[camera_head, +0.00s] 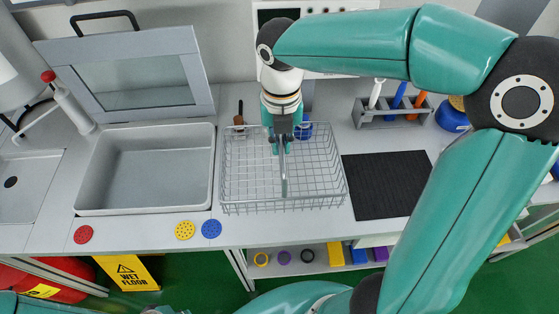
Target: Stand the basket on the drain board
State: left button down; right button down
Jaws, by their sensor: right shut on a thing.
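The wire basket (312,178) stands upright on the light counter, between the grey basin and a black ribbed mat. A grey bar-like handle (284,182) runs over its middle. My right gripper (281,146) reaches down from above and is shut on this handle. The basket looks level; I cannot tell whether it rests fully on the counter. The black ribbed mat (385,185), which looks like the drain board, lies flat and empty just right of the basket. My left gripper is not in view.
A grey basin (146,212) stands at left, with a tilted glass-panelled lid (130,76) behind it. A rack (390,119) with coloured-handled tools stands behind the mat. A brush (239,119) and a blue item (304,131) are by the basket's back edge. Coloured discs (185,230) lie at the front.

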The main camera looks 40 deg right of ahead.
send_over(280, 174)
jog(key=shift+s+f, duration=0.1)
jog(key=shift+f, duration=3.25)
jog(key=c, duration=1.2)
grip_release()
jog(key=shift+c, duration=0.2)
notch_tip(280, 174, up, 12)
jog(key=shift+r, duration=0.15)
